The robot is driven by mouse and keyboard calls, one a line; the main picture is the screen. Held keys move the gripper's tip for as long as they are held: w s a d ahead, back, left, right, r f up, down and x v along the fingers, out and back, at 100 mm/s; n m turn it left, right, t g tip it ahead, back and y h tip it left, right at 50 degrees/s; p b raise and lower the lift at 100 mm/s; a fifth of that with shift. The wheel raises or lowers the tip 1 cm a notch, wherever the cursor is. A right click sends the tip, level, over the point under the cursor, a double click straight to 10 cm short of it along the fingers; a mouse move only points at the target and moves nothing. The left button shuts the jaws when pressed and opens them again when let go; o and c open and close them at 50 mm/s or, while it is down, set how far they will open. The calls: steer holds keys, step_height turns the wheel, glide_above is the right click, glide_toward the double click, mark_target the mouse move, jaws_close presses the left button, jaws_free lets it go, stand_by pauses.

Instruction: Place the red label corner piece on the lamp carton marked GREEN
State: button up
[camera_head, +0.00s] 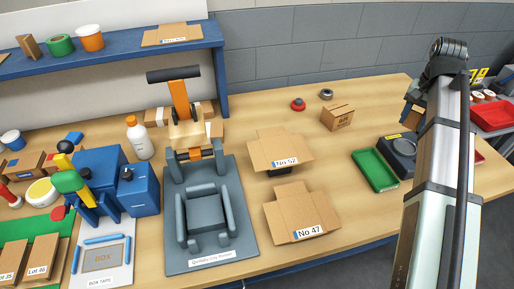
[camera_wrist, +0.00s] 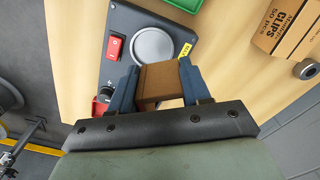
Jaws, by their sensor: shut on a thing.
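My gripper (camera_wrist: 160,92) is shut on a small brown cardboard-coloured piece (camera_wrist: 160,80) in the wrist view, one blue finger on each side. No red label shows on the faces of the piece in view. The held piece is over or near the lower edge of a dark grey device with a round silver plate (camera_wrist: 152,46); I cannot tell the height. In the head view my arm hides the gripper. I can read GREEN on no carton. Two open cartons lie mid-table, marked No 52 (camera_head: 278,149) and No 47 (camera_head: 301,212).
The dark grey device (camera_head: 400,146) stands beside a green tray (camera_head: 374,170). A closed CLIPS carton (camera_head: 337,117), a red roll (camera_head: 298,104) and a grey roll (camera_head: 326,95) stand behind. A grey fixture (camera_head: 205,255) and blue machine (camera_head: 135,190) fill the left. Table between the cartons and green tray is clear.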

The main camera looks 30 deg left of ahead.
steer(key=s+a+r+n, duration=0.1)
steer(key=s+a+r, duration=0.15)
steer(key=a, duration=0.85)
steer(key=s+a+r+n, duration=0.1)
steer(key=s+a+r, duration=0.15)
steer(key=a, duration=0.85)
steer(key=s+a+r+n, duration=0.1)
steer(key=s+a+r, duration=0.15)
steer(key=a, duration=0.85)
steer(key=s+a+r+n, duration=0.2)
steer(key=s+a+r, duration=0.2)
steer(key=s+a, duration=1.25)
steer(key=s+a+r+n, duration=0.2)
steer(key=s+a+r, duration=0.2)
steer(key=s+a, duration=1.25)
steer(key=n, duration=0.4)
glide_above(44, 230)
steer(key=d, duration=0.4)
step_height(44, 230, down, 19)
steer(key=shift+w+a+f, duration=0.1)
steer(key=shift+a+f, duration=0.05)
steer(key=shift+f, duration=2.1)
steer(key=shift+w+a+f, duration=0.1)
steer(key=shift+f, duration=2.15)
steer(key=shift+f, duration=0.1)
